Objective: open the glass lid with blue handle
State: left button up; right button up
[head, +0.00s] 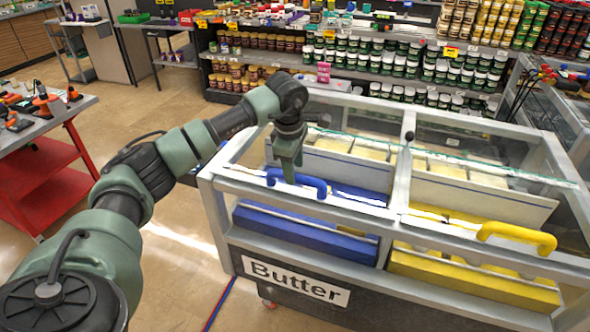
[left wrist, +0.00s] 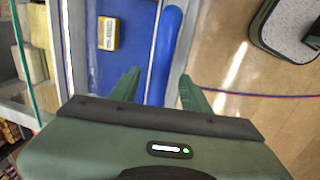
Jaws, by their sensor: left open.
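The blue handle (head: 313,188) is a curved bar on the front rail of the left glass lid (head: 345,208) of the butter freezer. The lid lies flat and looks closed. My left gripper (head: 288,172) points down at the left part of the handle and partly covers it. In the left wrist view the two fingers (left wrist: 160,88) are apart, with the blue handle (left wrist: 166,45) running into the space between them. I cannot tell whether either finger touches it. My right gripper is not in view.
The freezer's right lid has a yellow handle (head: 517,236). Shelves of jars (head: 400,60) stand behind the freezer. A red cart (head: 40,180) with tools on top stands at the left. The floor (head: 175,95) between cart and freezer is clear.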

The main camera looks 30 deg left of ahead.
pick_arm(q)
jog(key=shift+w+f, duration=0.25)
jog(key=shift+f, duration=1)
grip_shut()
dwell(0.5)
